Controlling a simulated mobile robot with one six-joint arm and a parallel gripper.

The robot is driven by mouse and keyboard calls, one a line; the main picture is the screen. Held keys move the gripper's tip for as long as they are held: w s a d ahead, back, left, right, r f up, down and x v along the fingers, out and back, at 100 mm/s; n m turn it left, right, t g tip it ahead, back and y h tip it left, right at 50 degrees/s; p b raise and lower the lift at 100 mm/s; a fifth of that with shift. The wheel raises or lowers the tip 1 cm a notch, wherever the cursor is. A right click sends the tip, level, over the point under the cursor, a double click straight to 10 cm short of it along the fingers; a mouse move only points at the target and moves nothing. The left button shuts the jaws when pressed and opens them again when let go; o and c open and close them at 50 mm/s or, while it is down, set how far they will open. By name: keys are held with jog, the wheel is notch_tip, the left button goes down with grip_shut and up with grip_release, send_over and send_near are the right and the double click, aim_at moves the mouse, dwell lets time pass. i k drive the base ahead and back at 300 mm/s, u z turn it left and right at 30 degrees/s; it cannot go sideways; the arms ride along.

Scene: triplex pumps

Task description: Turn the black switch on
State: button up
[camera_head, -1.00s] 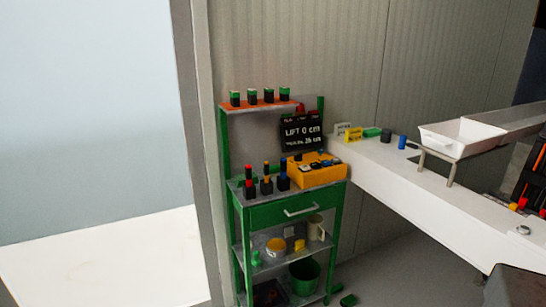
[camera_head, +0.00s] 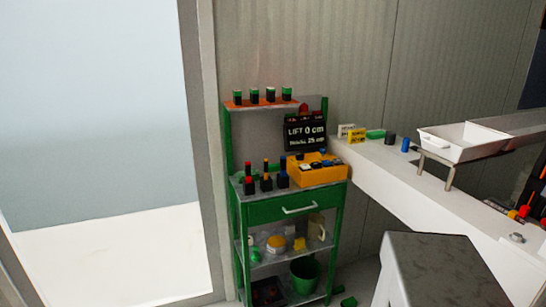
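A green shelf unit (camera_head: 337,230) stands against the wall. On its middle shelf are three small black-based upright pieces with coloured tops: red (camera_head: 249,185), orange (camera_head: 266,181) and blue (camera_head: 283,178). Beside them is a yellow box (camera_head: 318,175) with small dark, blue and light parts on top. I cannot tell which of these, if any, is the black switch, nor its position. My gripper is not recognisable in the view.
A white counter (camera_head: 400,175) runs right, bearing a white tray (camera_head: 462,142). A green bucket (camera_head: 305,275) sits low on the unit.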

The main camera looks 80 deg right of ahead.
aim_at(299, 157)
jog(key=u, duration=0.5)
jog(key=k, duration=1.1)
jog(key=z, duration=1.5)
jog(key=k, duration=0.2)
jog(key=z, duration=0.65)
